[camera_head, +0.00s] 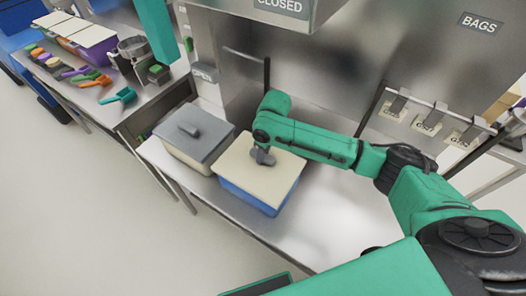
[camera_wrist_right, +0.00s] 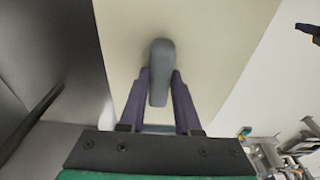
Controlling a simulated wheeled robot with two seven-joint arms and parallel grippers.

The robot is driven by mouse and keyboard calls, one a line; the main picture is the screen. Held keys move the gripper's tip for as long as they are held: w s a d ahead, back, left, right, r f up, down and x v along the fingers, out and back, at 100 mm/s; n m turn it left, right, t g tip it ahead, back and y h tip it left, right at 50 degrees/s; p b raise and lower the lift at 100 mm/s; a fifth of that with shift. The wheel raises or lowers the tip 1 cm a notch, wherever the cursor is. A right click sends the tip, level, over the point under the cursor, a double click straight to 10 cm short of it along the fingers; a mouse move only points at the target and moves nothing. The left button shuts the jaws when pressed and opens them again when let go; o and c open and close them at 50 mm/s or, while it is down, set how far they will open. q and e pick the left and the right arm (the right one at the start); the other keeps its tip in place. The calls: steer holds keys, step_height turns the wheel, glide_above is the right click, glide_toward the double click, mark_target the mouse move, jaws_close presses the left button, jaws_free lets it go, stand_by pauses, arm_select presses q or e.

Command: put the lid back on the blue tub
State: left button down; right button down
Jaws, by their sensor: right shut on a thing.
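The blue tub (camera_head: 250,198) stands on the steel bench, its lower side showing below a cream lid (camera_head: 282,178). The lid lies over the tub's opening; I cannot tell whether it rests fully on the rim or is slightly above it. My right gripper (camera_head: 262,155) is over the lid, pointing down. In the right wrist view, its two dark fingers (camera_wrist_right: 160,95) are shut on the lid's grey handle (camera_wrist_right: 161,60), with the cream lid (camera_wrist_right: 210,40) behind. The inside of the tub is hidden. My left gripper is not in view.
A cream tub with a grey lid (camera_head: 205,130) stands just left of the blue tub. A side table at upper left holds coloured scoops (camera_head: 122,96), a purple tub (camera_head: 97,42) and a metal pot (camera_head: 133,46). The bench's right part (camera_head: 335,215) is clear.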

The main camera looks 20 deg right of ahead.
stand_by(0.4)
steer(key=shift+p, duration=0.45)
jaws_free()
steer(key=shift+f, duration=0.1)
stand_by(0.3)
step_height(320, 180, up, 3)
steer(key=p, duration=0.3)
steer(key=shift+r+p, duration=0.5)
steer(key=shift+r, duration=1.55)
steer(key=shift+c, duration=0.3)
